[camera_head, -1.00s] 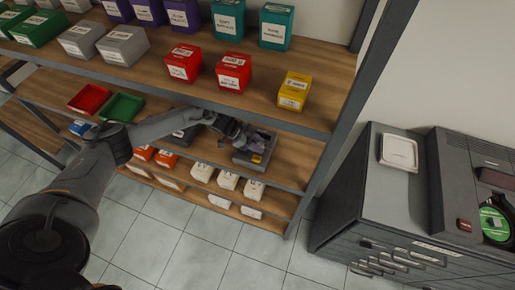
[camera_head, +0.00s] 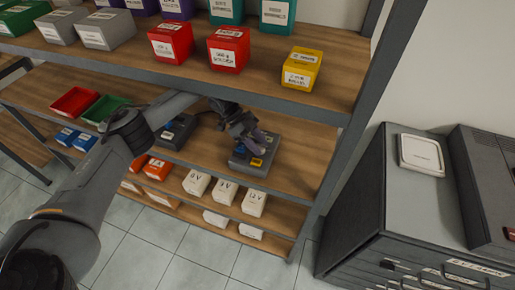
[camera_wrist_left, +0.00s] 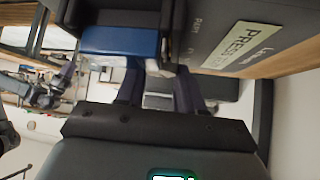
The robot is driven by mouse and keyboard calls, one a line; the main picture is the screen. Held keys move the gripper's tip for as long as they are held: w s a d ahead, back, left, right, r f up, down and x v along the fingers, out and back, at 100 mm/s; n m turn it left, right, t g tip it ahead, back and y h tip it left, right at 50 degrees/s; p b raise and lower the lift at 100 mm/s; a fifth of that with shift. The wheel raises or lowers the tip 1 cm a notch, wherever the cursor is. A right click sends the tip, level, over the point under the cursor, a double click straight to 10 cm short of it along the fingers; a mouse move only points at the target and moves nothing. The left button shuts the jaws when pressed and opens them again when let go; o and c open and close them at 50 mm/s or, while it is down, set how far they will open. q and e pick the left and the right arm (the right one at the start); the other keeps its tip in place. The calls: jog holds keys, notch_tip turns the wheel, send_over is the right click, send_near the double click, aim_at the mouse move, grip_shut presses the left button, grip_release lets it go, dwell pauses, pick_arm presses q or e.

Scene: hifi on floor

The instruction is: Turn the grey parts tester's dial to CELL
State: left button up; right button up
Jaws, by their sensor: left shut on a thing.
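The grey parts tester (camera_head: 240,163), a small dark grey box with a yellow label, sits on the middle shelf near its right end. My left gripper (camera_head: 247,139) reaches in under the upper shelf and is over the tester's top. In the left wrist view its two dark fingers (camera_wrist_left: 158,72) are shut on what appears to be the tester's dial, mostly hidden between them. The tester's dark face (camera_wrist_left: 205,35) shows there with a pale label reading "PRESS". The dial's pointer and its CELL mark cannot be made out. My right gripper is not in view.
Another dark device (camera_head: 176,133) stands left of the tester. The upper shelf (camera_head: 270,95) with red and yellow boxes overhangs the arm. White bins (camera_head: 225,190) stand below. A blue block (camera_wrist_left: 120,42) is close to the fingers in the wrist view. A grey cabinet (camera_head: 400,205) stands right.

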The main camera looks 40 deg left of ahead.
pick_arm(q)
jog(key=shift+f, duration=0.1)
dwell(0.3)
jog(key=o, duration=0.8)
jog(key=shift+c, duration=0.2)
